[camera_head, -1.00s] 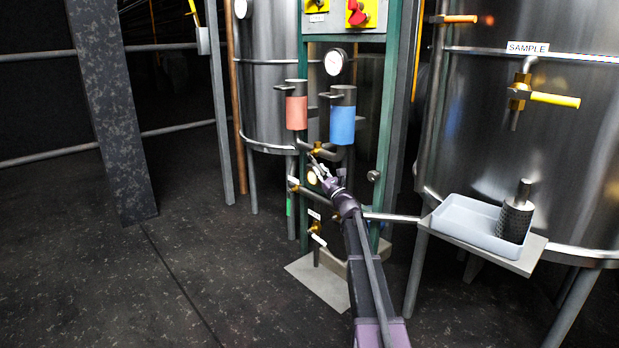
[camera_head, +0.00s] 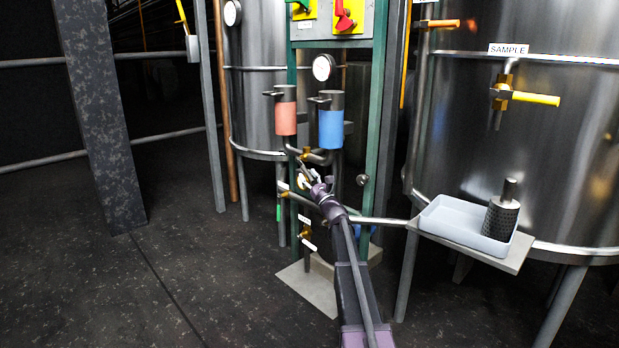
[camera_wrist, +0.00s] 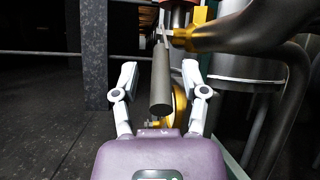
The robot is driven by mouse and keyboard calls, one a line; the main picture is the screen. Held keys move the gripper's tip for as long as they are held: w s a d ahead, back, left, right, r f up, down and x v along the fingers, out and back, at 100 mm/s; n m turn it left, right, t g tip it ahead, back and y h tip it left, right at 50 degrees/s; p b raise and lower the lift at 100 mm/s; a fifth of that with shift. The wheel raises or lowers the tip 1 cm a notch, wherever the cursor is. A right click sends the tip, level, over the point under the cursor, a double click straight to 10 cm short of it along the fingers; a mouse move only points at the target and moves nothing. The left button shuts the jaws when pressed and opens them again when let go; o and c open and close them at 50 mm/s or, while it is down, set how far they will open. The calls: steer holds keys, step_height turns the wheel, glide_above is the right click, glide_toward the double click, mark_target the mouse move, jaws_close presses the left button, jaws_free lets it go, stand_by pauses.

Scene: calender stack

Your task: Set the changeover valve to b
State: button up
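The changeover valve (camera_head: 306,153) is a brass body on the dark pipe below the red filter housing (camera_head: 285,115) and the blue filter housing (camera_head: 331,125). In the wrist view its brass part (camera_wrist: 182,38) is at the top, and a grey cylindrical lever grip (camera_wrist: 161,82) hangs down from it on a thin rod. My gripper (camera_head: 306,174) is just below the valve in the head view. In the wrist view my gripper (camera_wrist: 160,72) is open, with one finger on each side of the grip and gaps showing. Position letters cannot be read.
A dark curved pipe (camera_wrist: 245,25) runs close to my gripper on the right. The green frame (camera_head: 373,150) stands beside it. A grey tray (camera_head: 455,222) with a dark cylinder (camera_head: 501,210) sits on a shelf at right. The floor (camera_head: 190,270) at left is clear.

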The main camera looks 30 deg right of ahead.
steer(key=shift+c, duration=0.3)
steer(key=shift+s, duration=0.1)
steer(key=c, duration=0.7)
steer(key=shift+s+r+n+p, duration=0.1)
steer(key=shift+r+n+p, duration=0.05)
steer(key=shift+n+p, duration=0.2)
jaws_close()
steer(key=s+r+n+g+h+p, duration=0.1)
steer(key=s+r+n+g+p, duration=0.1)
steer(key=s+n+p, duration=0.2)
steer(key=s+d+r+n+g+h+p, duration=0.1)
steer(key=s+r+n+g+p, duration=0.2)
steer(key=n+p, duration=0.7)
steer(key=s+r+n+g+p, duration=0.2)
steer(key=s+n+p, duration=0.4)
steer(key=n, duration=1.5)
steer(key=shift+s+d+r+g+h+p, duration=0.35)
steer(key=shift+d+g+h+p, duration=0.05)
steer(key=shift+g+p, duration=0.3)
